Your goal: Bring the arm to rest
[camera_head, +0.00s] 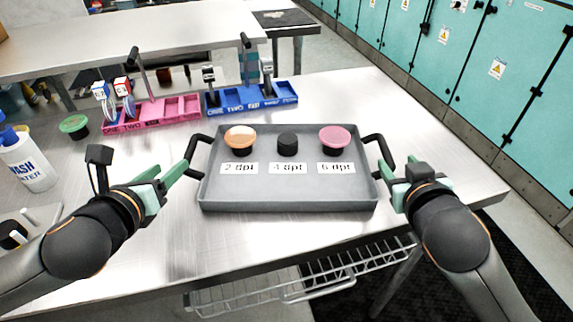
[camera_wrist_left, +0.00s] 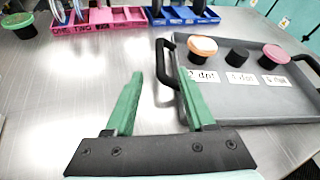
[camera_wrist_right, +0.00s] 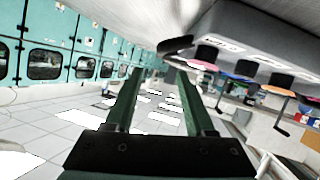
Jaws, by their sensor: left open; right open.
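My left gripper (camera_head: 170,176) is open and empty beside the left handle of the grey tray (camera_head: 290,196). Its green fingers stand apart in the left wrist view (camera_wrist_left: 158,100). My right gripper (camera_head: 395,180) is beside the right handle (camera_head: 379,152) of the tray, and its fingers are apart and empty in the right wrist view (camera_wrist_right: 157,100). The tray lies on the metal table. It holds an orange-topped cup (camera_head: 240,138), a black cup (camera_head: 288,144) and a pink-topped cup (camera_head: 335,138), behind labels reading 2, 4 and 6 dpt.
A pink rack (camera_head: 152,115) and a blue rack (camera_head: 250,98) stand behind the tray. A green-lidded cup (camera_head: 74,126) and a wash bottle (camera_head: 28,160) stand at the left. The table right of the tray is clear. Teal cabinets (camera_head: 480,60) line the back right.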

